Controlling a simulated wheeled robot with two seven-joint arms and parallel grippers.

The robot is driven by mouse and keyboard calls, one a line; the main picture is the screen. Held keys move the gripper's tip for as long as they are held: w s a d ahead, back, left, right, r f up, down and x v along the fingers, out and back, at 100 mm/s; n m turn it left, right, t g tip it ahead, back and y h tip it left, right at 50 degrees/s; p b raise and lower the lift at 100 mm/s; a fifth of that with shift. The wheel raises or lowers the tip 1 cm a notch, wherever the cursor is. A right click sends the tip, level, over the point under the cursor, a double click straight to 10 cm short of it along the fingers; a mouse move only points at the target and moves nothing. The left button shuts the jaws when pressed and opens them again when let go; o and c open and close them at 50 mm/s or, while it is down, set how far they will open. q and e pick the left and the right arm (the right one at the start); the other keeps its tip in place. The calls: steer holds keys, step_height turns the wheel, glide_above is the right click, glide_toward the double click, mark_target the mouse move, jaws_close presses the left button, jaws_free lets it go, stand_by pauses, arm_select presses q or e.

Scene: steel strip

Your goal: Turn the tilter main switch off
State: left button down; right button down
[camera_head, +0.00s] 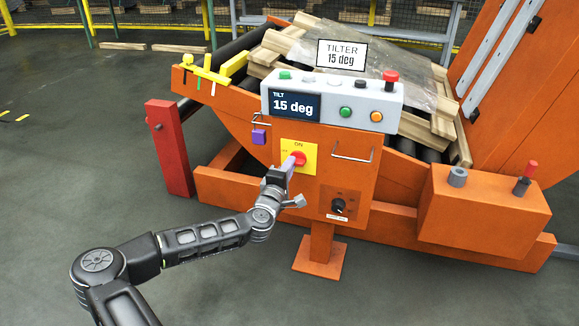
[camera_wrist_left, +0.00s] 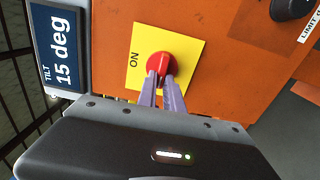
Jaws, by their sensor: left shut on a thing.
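The tilter main switch is a red rotary knob (camera_head: 299,158) on a yellow plate (camera_head: 309,149) marked ON, on the front of the orange control panel. My left gripper (camera_head: 289,165) reaches it from the lower left and is shut on the red knob. In the left wrist view the fingers of the left gripper (camera_wrist_left: 164,82) sit on the lower part of the red knob (camera_wrist_left: 161,66), over the yellow plate (camera_wrist_left: 184,50). The word ON shows clearly; the rest of the plate's lettering is partly hidden. My right gripper is in neither view.
Above the switch is a grey button box (camera_head: 390,103) with a TILT display (camera_head: 293,106) reading 15 deg. A black knob (camera_head: 338,206) sits lower right, near handles. A purple padlock (camera_head: 259,137) hangs at left. A red post (camera_head: 169,148) stands further left; floor in front is clear.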

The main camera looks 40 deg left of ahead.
arm_select(q)
steer(key=c, duration=1.5)
jaws_free()
steer(key=p+v, duration=0.2)
steer(key=v, duration=0.5)
steer(key=shift+s+d, duration=0.1)
steer(key=shift+s, duration=0.3)
